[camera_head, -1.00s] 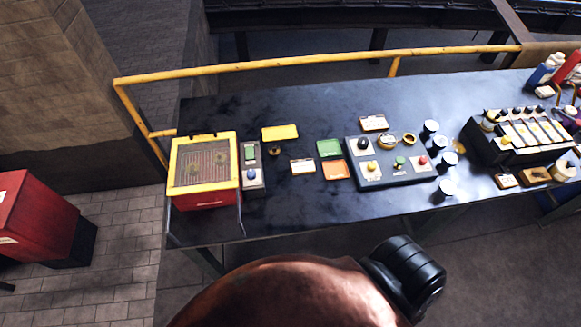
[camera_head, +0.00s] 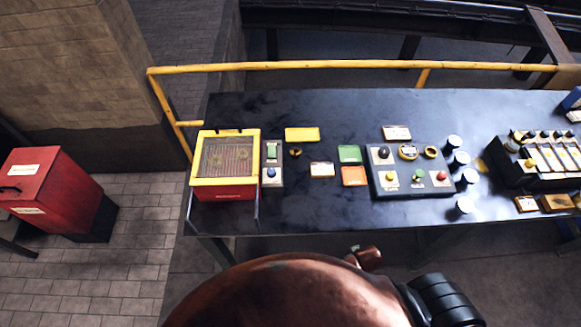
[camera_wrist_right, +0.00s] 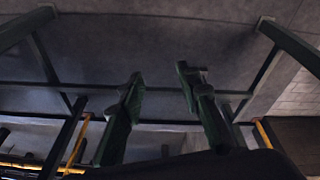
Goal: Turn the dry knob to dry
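I cannot read which knob is the dry knob. A small control box (camera_head: 272,165) with a green part and a blue knob (camera_head: 271,173) stands beside the yellow-framed red box on the table. A small dark round knob (camera_head: 295,152) sits on the tabletop right of it. A grey control panel (camera_head: 408,181) carries a black knob (camera_head: 384,153) and yellow, green and red knobs along its front. My right gripper (camera_wrist_right: 162,78) is open and empty in the right wrist view, with its two fingers apart. My left gripper is not in view.
The dark table (camera_head: 330,110) has a yellow rail (camera_head: 300,66) along its back. A yellow-framed red box (camera_head: 225,190) stands at its left end. A red bin (camera_head: 50,190) stands on the left floor.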

